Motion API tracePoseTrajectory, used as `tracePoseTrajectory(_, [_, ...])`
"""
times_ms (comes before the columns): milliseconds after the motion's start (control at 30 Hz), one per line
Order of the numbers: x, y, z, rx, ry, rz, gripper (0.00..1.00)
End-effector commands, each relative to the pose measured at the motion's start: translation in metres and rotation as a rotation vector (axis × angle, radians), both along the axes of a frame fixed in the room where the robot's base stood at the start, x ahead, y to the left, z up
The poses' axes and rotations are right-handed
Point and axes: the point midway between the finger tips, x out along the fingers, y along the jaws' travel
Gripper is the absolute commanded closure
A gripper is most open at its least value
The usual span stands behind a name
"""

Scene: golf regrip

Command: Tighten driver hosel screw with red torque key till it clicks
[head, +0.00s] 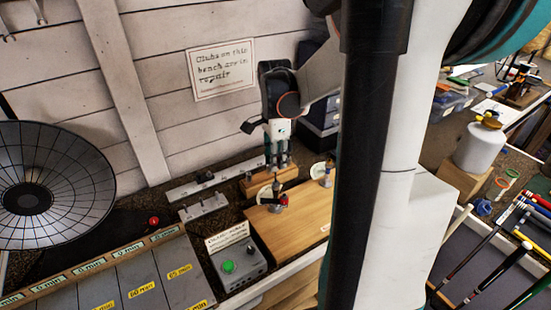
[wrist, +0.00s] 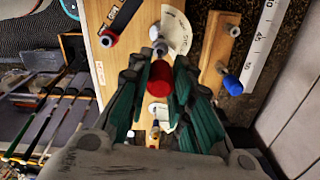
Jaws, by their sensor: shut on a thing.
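My gripper (head: 279,180) points down over a light wooden board (head: 308,222) on the bench. It is shut on the red torque key (head: 284,199), which sits low between the fingertips. In the wrist view the round red top of the key (wrist: 160,78) shows between the green-padded fingers of my gripper (wrist: 161,88). A small grey cylindrical part (wrist: 159,46) stands just beyond the key. I cannot tell whether the key's tip is seated in a screw. The driver head and hosel screw cannot be made out clearly.
A grey box with a green button (head: 228,267) stands left of the board. A blue-tipped tool (wrist: 232,85) is by a wooden block (wrist: 219,45). A black bar (wrist: 122,18) lies on the board. A white jug (head: 484,148) and several club shafts are at right.

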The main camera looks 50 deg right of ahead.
Motion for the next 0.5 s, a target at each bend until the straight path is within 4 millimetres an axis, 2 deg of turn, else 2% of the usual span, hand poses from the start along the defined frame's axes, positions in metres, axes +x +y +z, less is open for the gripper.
tracePoseTrajectory(500, [0.0,0.0,0.02,0.0,0.0,0.001,1.0])
